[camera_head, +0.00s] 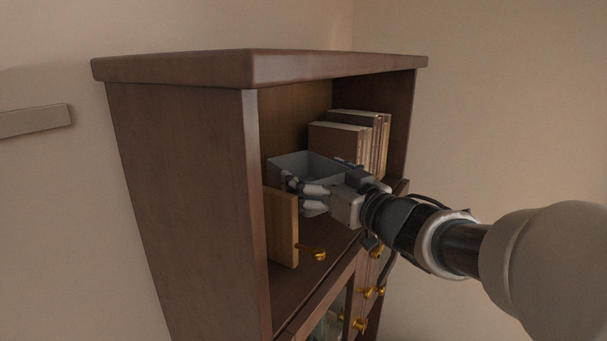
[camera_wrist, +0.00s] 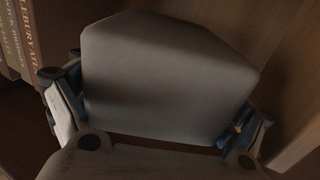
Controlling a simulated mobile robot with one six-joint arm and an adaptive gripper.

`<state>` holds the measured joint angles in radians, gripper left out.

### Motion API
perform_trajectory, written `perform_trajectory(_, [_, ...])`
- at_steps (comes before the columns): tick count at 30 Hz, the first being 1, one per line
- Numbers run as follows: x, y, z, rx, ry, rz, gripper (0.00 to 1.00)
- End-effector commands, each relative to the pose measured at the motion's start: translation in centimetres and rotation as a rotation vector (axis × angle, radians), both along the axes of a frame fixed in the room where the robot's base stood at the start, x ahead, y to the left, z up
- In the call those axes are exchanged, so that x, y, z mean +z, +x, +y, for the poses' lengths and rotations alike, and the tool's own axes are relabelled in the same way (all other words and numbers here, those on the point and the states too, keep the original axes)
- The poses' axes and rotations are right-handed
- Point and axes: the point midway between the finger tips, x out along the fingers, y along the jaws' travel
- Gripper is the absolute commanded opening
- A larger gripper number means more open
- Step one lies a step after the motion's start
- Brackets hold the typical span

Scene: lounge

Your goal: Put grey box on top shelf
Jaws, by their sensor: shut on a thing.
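The grey box (camera_head: 300,163) is an open-topped box inside the upper shelf space of the brown wooden cabinet. My gripper (camera_head: 303,190) is shut on it, reaching in from the right. In the wrist view the grey box (camera_wrist: 165,85) fills the middle, with a finger of my gripper (camera_wrist: 150,125) on either side. The shelf (camera_head: 290,285) is the dark board below the box. I cannot tell whether the box's underside touches the shelf.
Several books (camera_head: 352,135) stand behind and right of the box; their spines (camera_wrist: 18,40) show at the wrist view's left. A wooden block-like panel (camera_head: 282,228) with a brass knob (camera_head: 319,254) stands at front left. The cabinet top (camera_head: 250,66) is close overhead. Drawers with brass knobs (camera_head: 367,292) are below.

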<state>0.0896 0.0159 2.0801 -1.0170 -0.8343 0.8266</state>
Motion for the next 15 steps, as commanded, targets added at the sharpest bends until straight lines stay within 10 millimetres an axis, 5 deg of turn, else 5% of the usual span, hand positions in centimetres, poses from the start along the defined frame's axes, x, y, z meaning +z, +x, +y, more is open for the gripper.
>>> perform_trajectory(15, [-5.5, 0.0, 0.0, 0.001, 0.000, 0.000, 0.61])
